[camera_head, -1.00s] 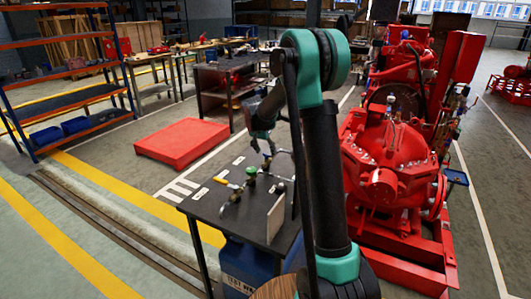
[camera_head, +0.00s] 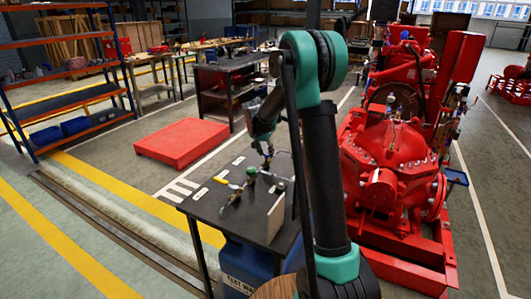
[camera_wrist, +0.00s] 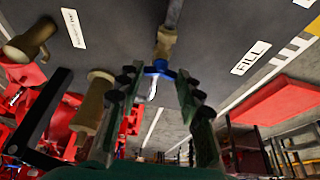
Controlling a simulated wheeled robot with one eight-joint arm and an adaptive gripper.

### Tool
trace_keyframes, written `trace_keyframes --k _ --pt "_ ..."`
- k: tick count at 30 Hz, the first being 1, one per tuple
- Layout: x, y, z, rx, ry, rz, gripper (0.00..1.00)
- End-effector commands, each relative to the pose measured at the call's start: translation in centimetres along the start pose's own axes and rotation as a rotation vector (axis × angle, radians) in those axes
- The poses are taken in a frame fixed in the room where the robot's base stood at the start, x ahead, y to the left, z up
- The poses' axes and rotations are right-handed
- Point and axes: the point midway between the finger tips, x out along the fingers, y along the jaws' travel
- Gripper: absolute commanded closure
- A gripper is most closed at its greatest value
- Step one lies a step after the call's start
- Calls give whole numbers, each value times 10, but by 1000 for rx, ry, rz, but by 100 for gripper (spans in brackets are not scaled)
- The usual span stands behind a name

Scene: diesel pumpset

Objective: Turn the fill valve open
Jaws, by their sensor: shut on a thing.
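The fill valve shows in the wrist view as a brass body (camera_wrist: 166,42) on a grey pipe, with a small blue handle (camera_wrist: 158,72) at its near end. A white FILL label (camera_wrist: 251,57) lies to its right on the dark bench top. In the head view my gripper (camera_head: 268,152) is low over the back of the bench, and the valve is too small to make out.
Other brass fittings (camera_wrist: 95,100) stand left of my fingers. A red pump (camera_head: 390,170) is at right, a red platform (camera_head: 182,142) behind left.

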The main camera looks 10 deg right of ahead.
Motion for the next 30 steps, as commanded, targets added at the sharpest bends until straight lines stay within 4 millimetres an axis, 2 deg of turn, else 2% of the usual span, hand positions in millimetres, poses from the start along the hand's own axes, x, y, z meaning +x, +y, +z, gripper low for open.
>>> trace_keyframes --k 11,30 --pt "0 2 0 -142 0 -61 93" --pt "1 8 -3 -689 0 -287 93"
